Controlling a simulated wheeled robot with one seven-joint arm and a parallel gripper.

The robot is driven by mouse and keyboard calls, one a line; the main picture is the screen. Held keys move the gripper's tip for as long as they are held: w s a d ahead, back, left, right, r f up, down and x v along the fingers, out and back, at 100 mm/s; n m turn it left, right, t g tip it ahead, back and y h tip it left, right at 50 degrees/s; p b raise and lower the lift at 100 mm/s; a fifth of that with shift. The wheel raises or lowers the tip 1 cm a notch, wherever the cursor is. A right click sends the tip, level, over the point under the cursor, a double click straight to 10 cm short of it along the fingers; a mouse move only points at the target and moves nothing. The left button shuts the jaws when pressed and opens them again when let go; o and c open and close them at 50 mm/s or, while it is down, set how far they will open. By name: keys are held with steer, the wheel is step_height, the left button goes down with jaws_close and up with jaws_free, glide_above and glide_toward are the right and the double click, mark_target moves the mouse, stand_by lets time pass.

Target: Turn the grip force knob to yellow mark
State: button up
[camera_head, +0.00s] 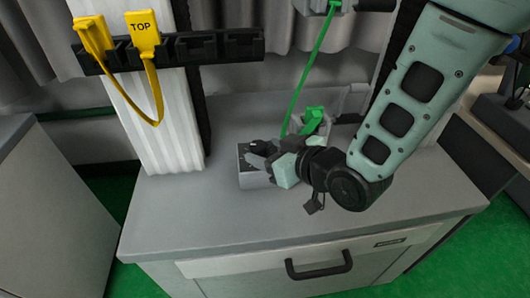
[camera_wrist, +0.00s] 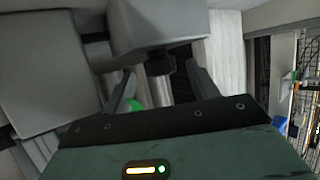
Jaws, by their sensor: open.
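A small grey box (camera_head: 245,172) with a dark face stands on the grey cabinet top, left of my gripper (camera_head: 263,155). My gripper is open with its fingers at the box's face. In the wrist view, the grey box (camera_wrist: 155,27) fills the top middle. A dark round knob (camera_wrist: 160,63) sticks out from it, between the two spread fingers of my gripper (camera_wrist: 159,72). I cannot tell whether the fingers touch the knob. No yellow mark on the box or knob can be made out. In the head view my gripper hides the knob.
The cabinet top (camera_head: 190,222) is clear in front and to the left. A green connector (camera_head: 312,118) with a taut green strap is just behind my gripper.

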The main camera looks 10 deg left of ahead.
steer(key=shift+x, duration=0.75)
steer(key=c, duration=1)
steer(key=shift+s+m+h, duration=0.1)
steer(key=shift+m+h, duration=0.2)
